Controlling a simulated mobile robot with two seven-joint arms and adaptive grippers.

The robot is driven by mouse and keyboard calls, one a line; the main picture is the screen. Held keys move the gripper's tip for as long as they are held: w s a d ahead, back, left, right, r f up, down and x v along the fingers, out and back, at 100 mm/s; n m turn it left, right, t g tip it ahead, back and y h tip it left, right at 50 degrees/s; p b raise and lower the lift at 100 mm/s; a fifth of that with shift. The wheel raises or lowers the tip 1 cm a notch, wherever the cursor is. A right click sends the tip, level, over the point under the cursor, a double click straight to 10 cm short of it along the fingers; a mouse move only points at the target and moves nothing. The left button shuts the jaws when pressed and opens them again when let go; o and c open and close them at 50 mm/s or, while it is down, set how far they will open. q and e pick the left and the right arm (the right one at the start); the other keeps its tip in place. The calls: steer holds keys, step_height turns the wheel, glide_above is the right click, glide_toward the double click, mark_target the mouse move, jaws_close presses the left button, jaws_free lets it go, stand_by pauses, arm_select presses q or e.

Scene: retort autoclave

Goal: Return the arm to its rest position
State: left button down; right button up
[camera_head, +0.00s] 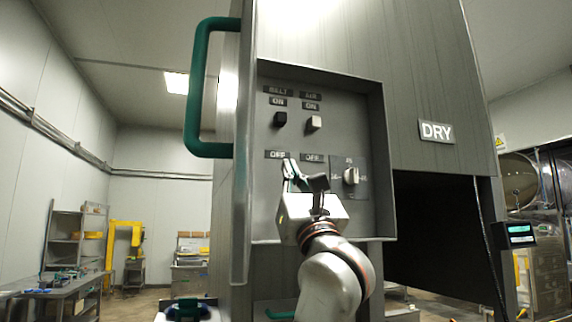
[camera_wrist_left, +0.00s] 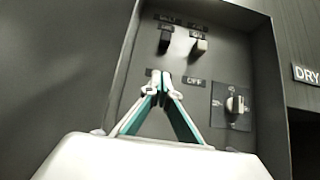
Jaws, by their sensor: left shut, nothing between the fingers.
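My left gripper (camera_head: 290,168) is raised in front of the recessed control panel (camera_head: 262,205) of a tall grey machine. Its fingers are shut and empty, with the tips over the row of OFF labels. The left wrist view shows the closed fingertips (camera_wrist_left: 162,76) below the black switch (camera_wrist_left: 165,42) and the light switch (camera_wrist_left: 199,47). In the head view the black switch (camera_head: 280,119) and light switch (camera_head: 314,123) are above the gripper, apart from it. A rotary knob (camera_head: 351,176) sits to the right of the fingers. My right gripper is not seen.
A green handle (camera_head: 195,95) stands out from the machine's left edge. A dark opening (camera_head: 440,235) lies below the DRY sign (camera_head: 436,132). A small display (camera_head: 520,233) is at the right. A metal table (camera_head: 60,288) stands at far left; the floor between is partly clear.

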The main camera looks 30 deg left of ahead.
arm_select(q)
steer(key=shift+s+d+f, duration=0.2)
steer(key=shift+d+f, duration=0.1)
steer(key=shift+d, duration=0.05)
stand_by(0.3)
